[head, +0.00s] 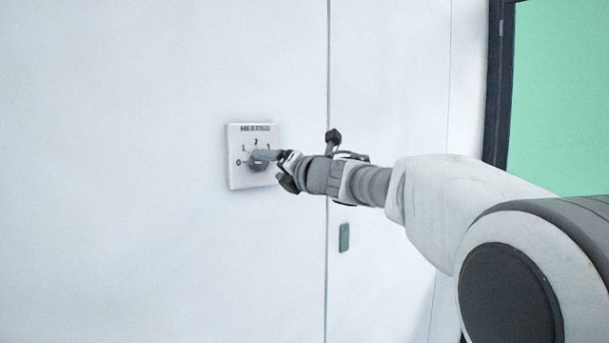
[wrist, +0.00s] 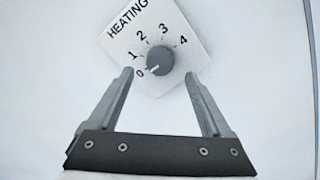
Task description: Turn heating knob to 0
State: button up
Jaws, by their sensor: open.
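The heating panel is a white square plate (head: 238,181) on the wall, with a grey round knob (head: 259,163) near its middle. In the wrist view the plate (wrist: 183,27) looks tilted and reads HEATING, with 0 to 4 around the knob (wrist: 160,61). A light mark on the knob's lower left side points at 0. My gripper (wrist: 158,76) is open, with one finger on each side below the knob and nothing between them. In the head view my gripper (head: 268,155) is at the panel and partly hides the knob. I cannot tell whether the fingers touch it.
A vertical wall seam (head: 327,60) runs right of the panel. A dark frame (head: 496,90) with a green surface stands at the far right. The wall left of the panel is clear.

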jog(key=v, duration=1.3)
jog(key=shift+s+d, duration=0.25)
jog(key=shift+s, duration=0.05)
